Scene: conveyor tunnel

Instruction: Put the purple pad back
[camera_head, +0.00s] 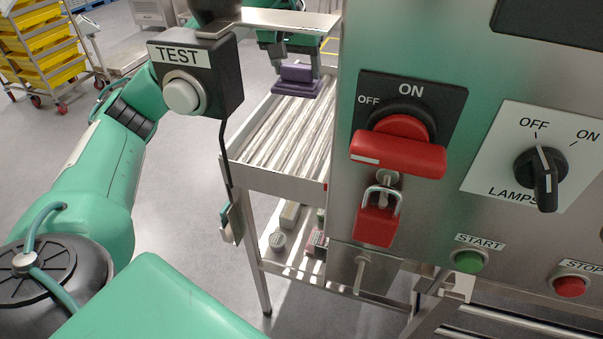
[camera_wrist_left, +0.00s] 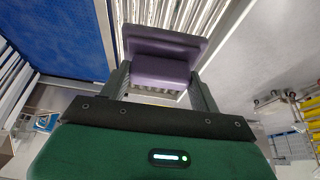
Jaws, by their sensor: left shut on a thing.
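The purple pad (camera_head: 298,81) is held by my left gripper (camera_head: 297,66) above the roller table (camera_head: 275,130) in the head view. In the left wrist view the purple pad (camera_wrist_left: 163,62) sits between the two fingers of my left gripper (camera_wrist_left: 160,85), which are shut on its narrower block. Its wider plate faces away from the wrist. Rollers show behind it. The pad looks raised over the rollers, but the exact gap cannot be told. My right gripper is not in view.
A grey control panel (camera_head: 400,215) stands close on the right, with a red switch handle (camera_head: 398,153) and a padlock (camera_head: 379,215). A TEST button box (camera_head: 196,80) hangs in front of the table. Small items lie on a shelf (camera_head: 290,262) below. A blue surface (camera_wrist_left: 60,40) lies beside the rollers.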

